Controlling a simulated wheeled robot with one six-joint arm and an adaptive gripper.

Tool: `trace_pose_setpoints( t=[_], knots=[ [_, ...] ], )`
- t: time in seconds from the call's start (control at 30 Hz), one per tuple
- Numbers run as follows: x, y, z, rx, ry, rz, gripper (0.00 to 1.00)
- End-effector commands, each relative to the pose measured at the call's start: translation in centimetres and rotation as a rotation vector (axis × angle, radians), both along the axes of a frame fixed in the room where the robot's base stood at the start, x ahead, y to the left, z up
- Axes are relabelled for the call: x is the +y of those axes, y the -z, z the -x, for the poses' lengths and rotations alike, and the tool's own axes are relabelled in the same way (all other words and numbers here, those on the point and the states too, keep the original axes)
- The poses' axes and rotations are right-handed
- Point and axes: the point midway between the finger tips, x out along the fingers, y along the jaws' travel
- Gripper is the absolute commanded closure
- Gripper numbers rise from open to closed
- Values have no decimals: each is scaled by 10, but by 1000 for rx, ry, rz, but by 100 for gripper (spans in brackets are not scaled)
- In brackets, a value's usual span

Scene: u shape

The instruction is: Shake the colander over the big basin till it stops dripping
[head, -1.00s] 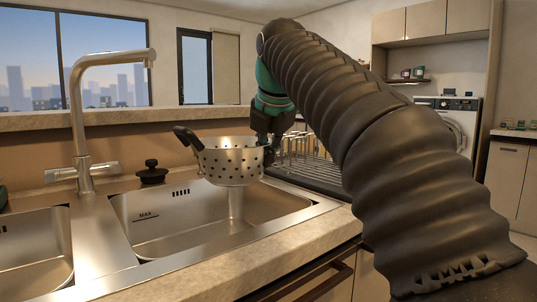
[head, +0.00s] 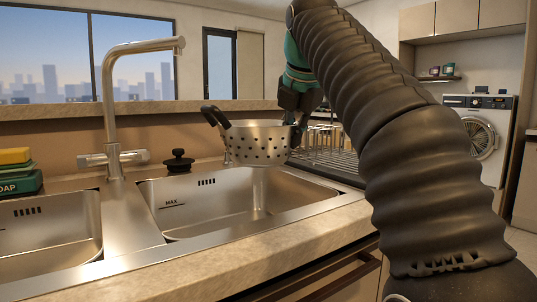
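The metal colander (head: 258,147), with holes in its wall and a black handle on its left side, hangs roughly level above the big basin (head: 205,212). My gripper (head: 298,130), dark with a green part, is at the colander's right side and appears shut on it there; the arm and the gripper's own body partly hide the grip. A pale vertical streak shows under the colander in the basin; I cannot tell whether it is falling water or a reflection.
The tap (head: 112,110) stands left of the colander, with a black stopper (head: 178,160) between them. A second basin (head: 45,235) is at left, near a sponge and soap box (head: 17,172). A rack with glasses (head: 328,150) is close on the right.

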Motion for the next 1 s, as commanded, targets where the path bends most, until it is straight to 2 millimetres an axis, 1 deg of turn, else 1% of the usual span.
trace_pose_setpoints(
  t=[0.07,0.2,0.27,0.33,0.4,0.43,0.5,0.53,0.57,0.7,0.77,0.83,0.9,0.93,1.0],
  knots=[
    [0,2,1,3,0,0,100],
    [0,30,2,4,0,1,100],
    [0,36,1,2,0,1,100],
    [0,28,-1,-2,1,-1,100],
    [0,11,-2,-5,1,-2,100],
    [0,5,-2,-4,1,-1,100],
    [0,-1,-1,-1,1,0,100],
    [0,-1,0,1,1,0,100],
    [0,2,1,2,0,1,100],
    [0,31,2,4,0,1,100],
    [0,36,1,2,0,0,100],
    [1,28,-1,-2,0,-1,100],
    [1,11,-2,-5,1,-2,100],
    [1,5,-2,-4,1,-1,100],
    [0,-1,-1,-1,0,0,100]
  ],
)
